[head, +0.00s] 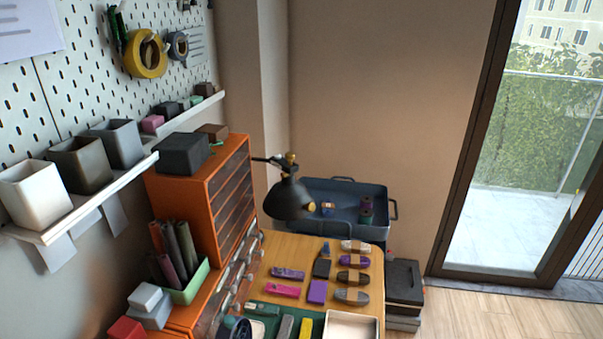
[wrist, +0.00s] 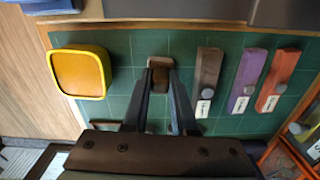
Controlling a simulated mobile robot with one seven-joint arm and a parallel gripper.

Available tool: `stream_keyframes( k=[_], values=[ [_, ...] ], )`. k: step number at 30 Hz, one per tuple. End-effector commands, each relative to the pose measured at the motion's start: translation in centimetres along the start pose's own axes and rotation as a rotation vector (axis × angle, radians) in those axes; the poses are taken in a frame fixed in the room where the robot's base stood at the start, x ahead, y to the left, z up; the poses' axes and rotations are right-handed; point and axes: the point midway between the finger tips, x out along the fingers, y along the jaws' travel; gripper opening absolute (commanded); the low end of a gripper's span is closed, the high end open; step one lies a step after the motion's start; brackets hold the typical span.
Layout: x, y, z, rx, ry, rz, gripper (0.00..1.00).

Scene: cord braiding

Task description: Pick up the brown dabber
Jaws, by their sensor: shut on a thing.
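In the wrist view my gripper (wrist: 160,71) reaches down over the green mat, its two dark fingers closed on the sides of the brown dabber (wrist: 160,80). The dabber lies lengthwise between the fingers, and they hide part of it. I cannot tell whether it is clear of the mat. To its right, apart from it, a grey-brown dabber (wrist: 208,72), a purple dabber (wrist: 246,80) and an orange dabber (wrist: 279,76) lie side by side. Each has a round grey spot and a white label. The head view does not show my gripper.
A yellow-rimmed tray (wrist: 80,73) sits left of my gripper on the green mat (wrist: 118,50). In the head view, cord bundles (head: 352,278) and purple and pink packets lie on the wooden table (head: 300,250). A black lamp (head: 288,198) hangs over its left back.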

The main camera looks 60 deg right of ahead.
Motion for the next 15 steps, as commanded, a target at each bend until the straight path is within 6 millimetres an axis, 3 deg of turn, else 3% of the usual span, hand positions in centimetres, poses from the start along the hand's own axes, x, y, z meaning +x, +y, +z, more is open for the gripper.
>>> stream_keyframes(
  k=[8,15],
  values=[
    [-0.8,-0.1,-0.1,0.0,0.003,-0.002,0.0],
    [-5.0,-0.1,-0.1,0.0,0.004,-0.003,0.0]
  ],
)
